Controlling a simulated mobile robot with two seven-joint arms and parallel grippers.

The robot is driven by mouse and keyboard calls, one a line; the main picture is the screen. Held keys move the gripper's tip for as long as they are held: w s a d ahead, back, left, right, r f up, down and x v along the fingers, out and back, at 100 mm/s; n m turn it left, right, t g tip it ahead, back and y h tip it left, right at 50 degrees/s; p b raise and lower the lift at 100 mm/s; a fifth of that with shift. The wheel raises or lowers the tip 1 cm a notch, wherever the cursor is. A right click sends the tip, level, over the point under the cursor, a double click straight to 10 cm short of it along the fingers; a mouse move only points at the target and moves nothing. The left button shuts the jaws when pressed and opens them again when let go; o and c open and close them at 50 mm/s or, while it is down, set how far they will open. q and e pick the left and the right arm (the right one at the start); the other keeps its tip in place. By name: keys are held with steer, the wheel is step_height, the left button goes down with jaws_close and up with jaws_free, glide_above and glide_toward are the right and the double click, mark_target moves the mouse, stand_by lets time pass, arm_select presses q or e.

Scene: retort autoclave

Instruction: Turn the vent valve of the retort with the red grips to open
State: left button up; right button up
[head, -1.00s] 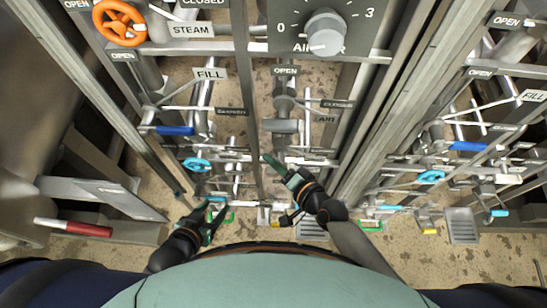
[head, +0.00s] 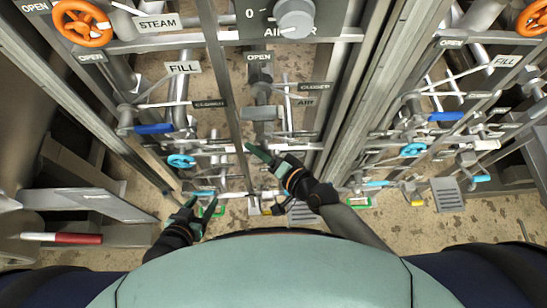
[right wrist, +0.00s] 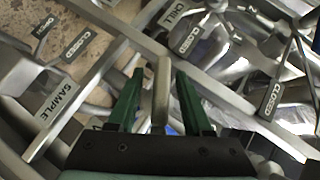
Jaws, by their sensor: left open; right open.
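A red grip (head: 78,239) on a white-ended bar shows at the far left in the head view. I cannot make out a vent label, so I cannot tell which handle is the vent valve. My right gripper (head: 256,151) is open, low among the pipes near the middle post. In the right wrist view its green fingers (right wrist: 160,78) stand apart on either side of a pale bar (right wrist: 162,95); whether they touch it is unclear. My left gripper (head: 201,204) is open and empty, low at the left, near the floor-level pipes.
Orange handwheels (head: 82,23), blue levers (head: 154,129) and light-blue handwheels (head: 181,161) crowd the pipework. Steel posts (head: 228,100) divide the bays. A grey dial (head: 294,18) sits at the top. SAMPLE (right wrist: 58,104) and CHILL (right wrist: 172,14) plates show in the right wrist view.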

steer(key=v, duration=1.1)
steer(key=shift+s+d+p, duration=0.2)
steer(key=shift+p, duration=0.25)
steer(key=shift+r, duration=0.1)
stand_by(0.9)
stand_by(0.4)
